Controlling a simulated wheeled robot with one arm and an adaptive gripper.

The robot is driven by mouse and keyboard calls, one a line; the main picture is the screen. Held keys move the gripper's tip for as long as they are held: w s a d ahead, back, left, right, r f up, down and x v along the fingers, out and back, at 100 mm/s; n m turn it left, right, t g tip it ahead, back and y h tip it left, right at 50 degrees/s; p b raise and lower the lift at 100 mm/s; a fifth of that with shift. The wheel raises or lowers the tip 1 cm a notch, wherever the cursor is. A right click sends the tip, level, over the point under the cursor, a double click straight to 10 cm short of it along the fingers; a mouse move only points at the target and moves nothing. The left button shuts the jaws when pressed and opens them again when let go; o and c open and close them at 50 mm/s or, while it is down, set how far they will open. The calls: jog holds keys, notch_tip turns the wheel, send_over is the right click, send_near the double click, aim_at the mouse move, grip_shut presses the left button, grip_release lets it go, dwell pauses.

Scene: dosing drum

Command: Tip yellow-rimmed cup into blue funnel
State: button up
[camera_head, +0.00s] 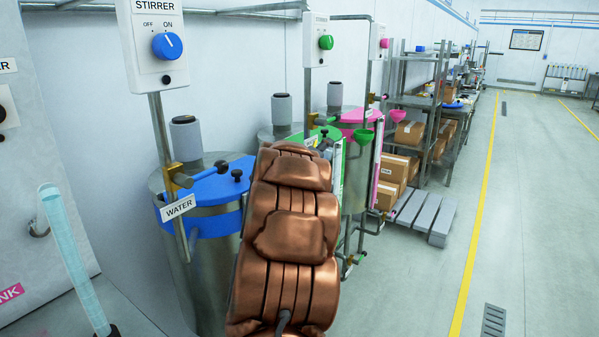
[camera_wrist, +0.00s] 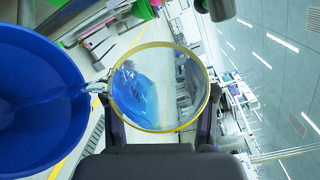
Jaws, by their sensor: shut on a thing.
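In the wrist view the cup (camera_wrist: 183,92) is clear with a yellow rim and blue liquid inside. My gripper (camera_wrist: 160,128) is shut on it, with a dark finger on each side. The blue funnel (camera_wrist: 45,60) fills the left of the wrist view, its wide mouth beside the cup's spout. The cup is tilted, and a stream of blue liquid (camera_wrist: 60,95) runs from the spout into the funnel. In the head view my copper-coloured arm hides the gripper, the cup and the blue funnel.
A steel drum with a blue lid (camera_head: 215,190) and a WATER label stands left of my arm. Drums with green and pink lids (camera_head: 358,115) stand behind, with a green funnel (camera_head: 362,137) and a pink funnel (camera_head: 397,115). The floor (camera_head: 410,290) at right is free.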

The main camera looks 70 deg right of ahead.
jog(key=shift+f+n, duration=0.15)
jog(key=shift+n, duration=0.15)
jog(key=shift+w, duration=0.1)
jog(key=p, duration=0.1)
jog(key=w+r+n+p, duration=0.1)
jog(key=shift+a+h+p, duration=0.2)
jog(key=shift+h+p, duration=0.1)
jog(key=shift+h, duration=0.1)
jog(key=shift+f+n, duration=0.15)
jog(key=shift+n, duration=0.15)
jog(key=shift+w, duration=0.1)
jog(key=shift+n+h+b, duration=0.3)
jog(key=shift+n+b, duration=0.05)
jog(key=shift+n, duration=0.25)
jog(key=shift+w+r+n+b, duration=0.15)
jog(key=shift+r+n+b, duration=0.15)
jog(key=shift+n, duration=0.2)
jog(key=shift+r+h, duration=0.15)
jog(key=shift+h, duration=0.15)
jog(key=shift+a+n, duration=0.1)
jog(key=shift+n, duration=0.2)
